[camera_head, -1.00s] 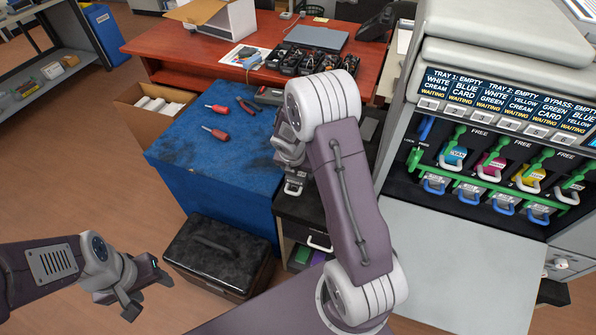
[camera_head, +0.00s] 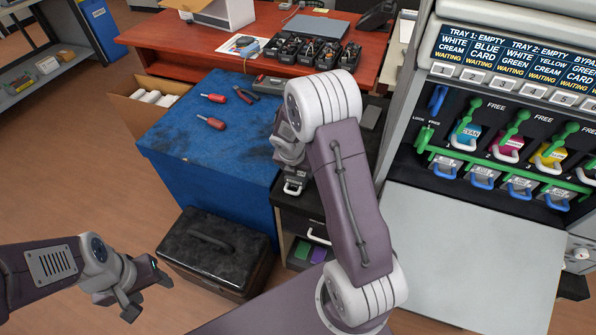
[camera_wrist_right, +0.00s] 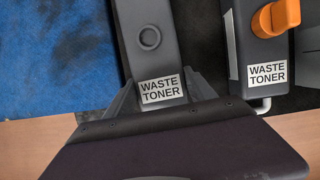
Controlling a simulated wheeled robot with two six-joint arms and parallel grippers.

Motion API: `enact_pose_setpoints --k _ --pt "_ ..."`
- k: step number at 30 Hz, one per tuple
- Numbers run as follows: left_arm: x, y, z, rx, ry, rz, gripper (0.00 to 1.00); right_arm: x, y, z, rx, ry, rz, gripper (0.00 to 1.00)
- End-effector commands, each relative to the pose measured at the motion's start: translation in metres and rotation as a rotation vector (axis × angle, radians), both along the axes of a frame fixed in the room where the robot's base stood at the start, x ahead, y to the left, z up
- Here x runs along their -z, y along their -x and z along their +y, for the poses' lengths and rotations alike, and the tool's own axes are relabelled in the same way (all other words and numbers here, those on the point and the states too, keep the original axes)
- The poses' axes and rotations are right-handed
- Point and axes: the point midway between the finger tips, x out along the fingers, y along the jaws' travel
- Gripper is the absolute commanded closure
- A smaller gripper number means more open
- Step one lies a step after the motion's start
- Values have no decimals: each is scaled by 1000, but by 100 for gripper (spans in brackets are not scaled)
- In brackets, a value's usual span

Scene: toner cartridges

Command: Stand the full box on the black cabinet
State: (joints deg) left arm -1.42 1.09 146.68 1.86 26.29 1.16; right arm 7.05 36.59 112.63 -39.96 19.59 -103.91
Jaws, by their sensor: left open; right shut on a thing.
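My right gripper (camera_wrist_right: 160,100) is shut on a dark grey box labelled WASTE TONER (camera_wrist_right: 150,50). In the right wrist view this held box is at the centre, between the fingers. A second WASTE TONER box (camera_wrist_right: 265,75), with an orange knob and a pale handle, is just to its right. In the head view my right arm hides most of the right gripper and held box. The black cabinet (camera_head: 293,218) stands right of the blue workbench; a dark part with a pale handle (camera_head: 293,187) shows over its top. My left gripper (camera_head: 145,290) is open and empty at lower left.
The blue workbench (camera_head: 205,155) carries screwdrivers and pliers. A black case (camera_head: 210,258) stands on the floor before it. The large printer (camera_head: 470,230) with coloured cartridges is close on the right. A red desk (camera_head: 180,45) is behind.

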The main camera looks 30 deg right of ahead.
Motion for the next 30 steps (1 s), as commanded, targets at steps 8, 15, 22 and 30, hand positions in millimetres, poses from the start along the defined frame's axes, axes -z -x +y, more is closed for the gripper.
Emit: enact_pose_setpoints --k 8,15,22,30 --pt "-1 0 0 0 0 0 45 -1 -1 0 0 1 -2 100" --pt "4 0 0 0 0 0 45 5 -1 0 0 1 -2 100" --pt "6 0 0 0 0 0 45 8 -1 0 0 1 -2 12" --pt "6 0 0 0 0 0 45 9 0 0 0 0 1 11"
